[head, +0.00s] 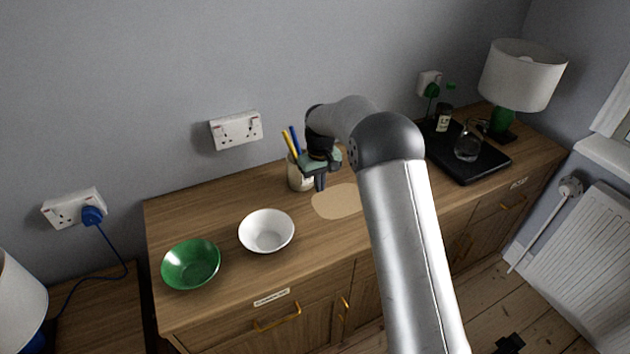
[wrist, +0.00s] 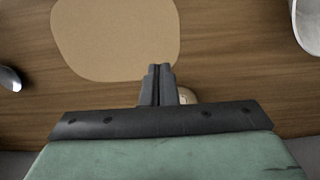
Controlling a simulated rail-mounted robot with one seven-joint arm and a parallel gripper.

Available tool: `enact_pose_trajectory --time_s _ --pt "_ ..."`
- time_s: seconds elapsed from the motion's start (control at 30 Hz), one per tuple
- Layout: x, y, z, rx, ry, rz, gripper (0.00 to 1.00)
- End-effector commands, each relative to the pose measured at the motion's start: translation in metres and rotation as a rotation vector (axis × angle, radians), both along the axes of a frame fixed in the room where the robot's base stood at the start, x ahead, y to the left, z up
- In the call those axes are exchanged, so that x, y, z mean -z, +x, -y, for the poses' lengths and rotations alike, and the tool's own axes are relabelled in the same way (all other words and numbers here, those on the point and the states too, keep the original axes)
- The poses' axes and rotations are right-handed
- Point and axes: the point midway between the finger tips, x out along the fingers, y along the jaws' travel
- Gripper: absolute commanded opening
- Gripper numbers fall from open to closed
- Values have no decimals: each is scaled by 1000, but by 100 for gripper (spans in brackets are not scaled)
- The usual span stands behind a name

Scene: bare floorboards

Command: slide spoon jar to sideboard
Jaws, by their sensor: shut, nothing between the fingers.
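The spoon jar (head: 297,180) is a cream pot with blue and yellow handles standing up from it. It stands upright on the wooden sideboard (head: 215,221) near the wall. My gripper (head: 320,186) is shut and empty, pointing down just right of the jar and partly in front of it. Whether it touches the jar I cannot tell. In the wrist view the closed fingertips (wrist: 160,72) show above the wood, with a small cream patch (wrist: 188,95), perhaps the jar, behind them. A tan mat (head: 338,203) lies beside the gripper; it also shows in the wrist view (wrist: 115,42).
A white bowl (head: 266,232) and a green bowl (head: 191,265) stand to the left. A black tray (head: 482,168) with a glass jug (head: 467,147) and a lamp (head: 521,77) are at the right. A shiny metal object (wrist: 9,79) shows at the wrist view's left edge. My arm hides some sideboard.

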Motion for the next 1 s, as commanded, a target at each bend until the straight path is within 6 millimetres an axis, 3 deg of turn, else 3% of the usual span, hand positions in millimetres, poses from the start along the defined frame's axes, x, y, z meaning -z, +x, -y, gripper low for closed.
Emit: enact_pose_trajectory --time_s 0.1,0.4,0.77,0.87,1.0 --pt "-27 3 -1 0 3 10 0" --pt "-81 3 -1 0 2 8 0" --pt "-101 1 0 2 1 4 0" --pt "-116 -16 11 24 -1 10 0" --pt "-144 -71 40 88 -5 17 0"
